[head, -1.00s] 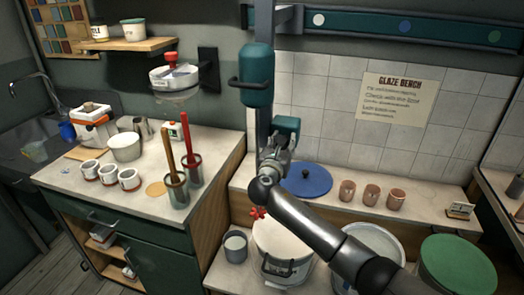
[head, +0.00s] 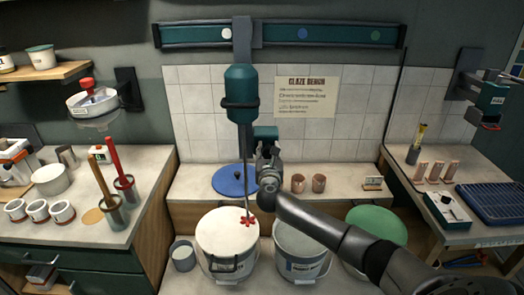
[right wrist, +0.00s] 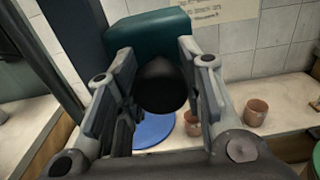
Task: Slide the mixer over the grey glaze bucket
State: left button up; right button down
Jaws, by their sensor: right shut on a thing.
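The mixer (head: 242,92) is a teal motor on a grey carriage on the wall rail (head: 190,34). Its thin shaft ends in a red impeller (head: 247,221). In the head view the impeller shows against the right part of a bucket with cream-white contents (head: 222,232). A grey bucket with pale contents (head: 301,262) stands just to the right, partly behind my right arm. My right gripper (head: 264,150) is at the mixer's lower teal part, shut on it. In the right wrist view its fingers flank a dark round part (right wrist: 160,88) below the teal housing. My left gripper is not in view.
A green-lidded bucket (head: 374,234) stands right of the grey one. A blue lid (head: 234,180) and terracotta cups (head: 319,183) sit on the ledge behind. A small grey pail (head: 183,256) is at the left. The rail right of the mixer is clear.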

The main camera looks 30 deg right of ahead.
jog(key=shift+w+a+r, duration=0.1)
jog(key=shift+a+r, duration=0.05)
jog(key=shift+a, duration=0.05)
jog(key=c, duration=1.4)
grip_release()
jog(key=o, duration=0.4)
jog(key=shift+w, duration=0.1)
jog(key=shift+o, duration=0.2)
jog(key=shift+s+a, duration=0.15)
jog(key=shift+s, duration=0.05)
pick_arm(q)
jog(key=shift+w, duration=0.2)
pick_arm(e)
jog(key=v, duration=1.1)
jog(key=shift+s+a, duration=0.2)
